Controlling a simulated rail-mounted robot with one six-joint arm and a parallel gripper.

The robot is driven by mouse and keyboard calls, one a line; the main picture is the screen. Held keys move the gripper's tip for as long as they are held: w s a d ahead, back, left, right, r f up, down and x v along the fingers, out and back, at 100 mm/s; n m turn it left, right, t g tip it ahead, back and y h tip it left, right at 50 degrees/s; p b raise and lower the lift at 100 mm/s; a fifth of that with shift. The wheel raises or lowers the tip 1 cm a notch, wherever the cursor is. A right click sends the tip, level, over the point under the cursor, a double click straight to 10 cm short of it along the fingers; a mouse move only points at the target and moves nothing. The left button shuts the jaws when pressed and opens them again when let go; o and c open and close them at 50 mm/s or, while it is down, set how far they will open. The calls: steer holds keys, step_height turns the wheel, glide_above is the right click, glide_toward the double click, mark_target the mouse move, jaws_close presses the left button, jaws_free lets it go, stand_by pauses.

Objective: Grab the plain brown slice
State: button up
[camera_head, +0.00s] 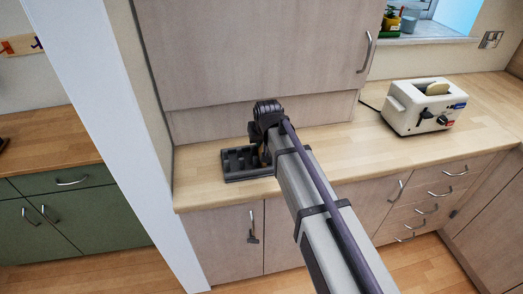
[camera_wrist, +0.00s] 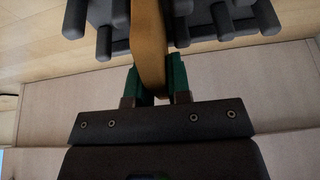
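A plain brown slice (camera_wrist: 151,45) stands on edge in the wrist view, between the two halves of a dark grey pegged rack (camera_wrist: 205,20). My gripper (camera_wrist: 156,82) has its green-tipped fingers on either side of the slice, with no clear gap on either side; it looks shut on it. In the head view the rack (camera_head: 238,165) sits on the wooden counter below the cabinet, and my gripper (camera_head: 262,140) is over its right part. Whether the slice is lifted off the rack cannot be told.
A cream toaster (camera_head: 424,106) with a pale slice (camera_head: 437,89) in its top stands on the counter to the right. The counter (camera_head: 345,144) between rack and toaster is clear. A cabinet (camera_head: 255,50) hangs close behind my gripper. A white wall edge (camera_head: 105,110) is at the left.

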jaws_close()
step_height(320, 180, up, 10)
steer(key=p, duration=1)
steer(key=shift+r, duration=0.2)
steer(key=shift+f, duration=0.1)
